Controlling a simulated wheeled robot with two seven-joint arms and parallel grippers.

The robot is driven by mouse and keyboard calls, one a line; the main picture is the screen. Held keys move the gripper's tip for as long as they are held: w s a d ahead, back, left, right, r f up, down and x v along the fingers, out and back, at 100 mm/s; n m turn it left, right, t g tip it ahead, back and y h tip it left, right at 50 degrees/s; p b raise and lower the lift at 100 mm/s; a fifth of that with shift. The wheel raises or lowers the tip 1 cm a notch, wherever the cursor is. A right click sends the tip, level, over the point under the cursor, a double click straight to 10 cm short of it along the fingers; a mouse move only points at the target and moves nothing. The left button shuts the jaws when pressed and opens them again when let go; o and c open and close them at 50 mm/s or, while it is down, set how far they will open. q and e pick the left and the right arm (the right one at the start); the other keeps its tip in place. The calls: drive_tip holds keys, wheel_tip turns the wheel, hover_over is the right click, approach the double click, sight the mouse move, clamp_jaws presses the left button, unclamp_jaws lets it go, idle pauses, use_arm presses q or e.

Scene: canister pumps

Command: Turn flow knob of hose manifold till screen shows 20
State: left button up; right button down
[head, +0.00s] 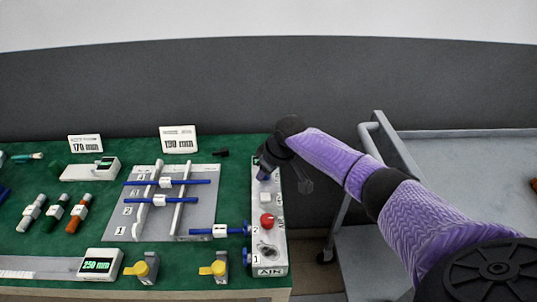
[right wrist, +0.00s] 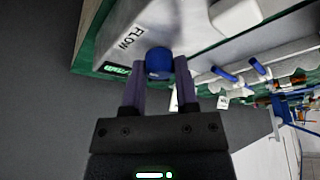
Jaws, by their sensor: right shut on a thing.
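The hose manifold (head: 281,235) is a long light-grey box along the right edge of the green table. It carries a red knob, a white block and blue ports. In the right wrist view its blue flow knob (right wrist: 158,62) sits beside the printed word FLOW. A small screen (right wrist: 115,69) with green characters lies next to it, at too steep an angle to read. My right gripper (right wrist: 160,75) is shut on the flow knob, one finger on each side. In the head view my right gripper (head: 264,170) covers the knob at the manifold's far end. My left gripper is out of view.
A grey board (head: 203,215) with blue rods stands left of the manifold. Several coloured fittings, yellow-handled valves (head: 216,268) and a 250 mm display (head: 100,262) lie on the table (head: 50,245). A grey cart (head: 450,150) stands to the right, beyond a gap.

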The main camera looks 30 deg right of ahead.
drive_tip(key=m+p, duration=0.1)
drive_tip(key=m+h+p, duration=0.1)
drive_tip(key=p, duration=0.1)
drive_tip(key=shift+a+r+m, duration=0.1)
drive_tip(key=shift+r+m, duration=0.2)
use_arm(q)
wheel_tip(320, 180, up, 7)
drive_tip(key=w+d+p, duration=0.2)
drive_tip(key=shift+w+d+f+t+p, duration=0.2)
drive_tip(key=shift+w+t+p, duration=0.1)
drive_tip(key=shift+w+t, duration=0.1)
use_arm(e)
drive_tip(key=shift+f+m+h, duration=0.2)
drive_tip(key=shift+m+h, duration=0.5)
drive_tip(key=shift+m, duration=1.1)
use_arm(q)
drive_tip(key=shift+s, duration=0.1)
use_arm(e)
drive_tip(key=shift+c, duration=1.8)
unclamp_jaws()
drive_tip(key=shift+f, duration=0.1)
use_arm(q)
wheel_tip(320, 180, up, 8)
drive_tip(key=p, duration=0.7)
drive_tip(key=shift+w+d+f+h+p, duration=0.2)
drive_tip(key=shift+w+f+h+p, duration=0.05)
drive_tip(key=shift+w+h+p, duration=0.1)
use_arm(e)
drive_tip(key=v, duration=1)
